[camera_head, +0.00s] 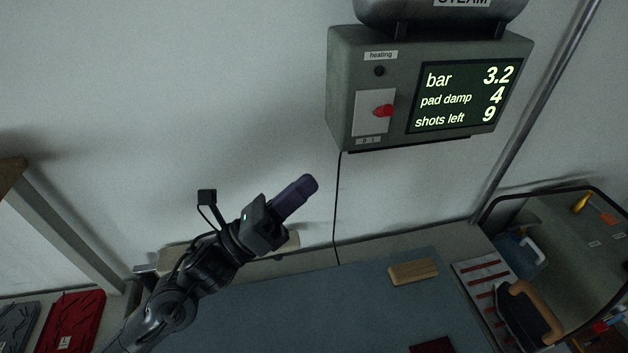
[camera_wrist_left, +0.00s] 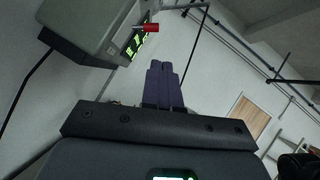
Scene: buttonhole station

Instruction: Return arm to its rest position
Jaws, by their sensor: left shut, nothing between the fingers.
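My left arm comes in from the lower left in the head view. Its gripper (camera_head: 309,183) is raised above the blue-grey table and points up to the right, against the pale wall. Its purple fingers are together with nothing between them. The fingers (camera_wrist_left: 164,66) also show closed in the left wrist view, with the wall behind them. The gripper is apart from the grey steam control box (camera_head: 345,52), which hangs on the wall up and to the right. My right gripper shows in neither view.
The box has a red lever (camera_head: 384,110) and a lit display. A wooden block (camera_head: 413,272) lies on the table (camera_head: 290,315). An iron with a wooden handle (camera_head: 535,305) and a mirror-like panel (camera_head: 565,235) stand at right. Red folded cloth (camera_head: 72,320) lies at left.

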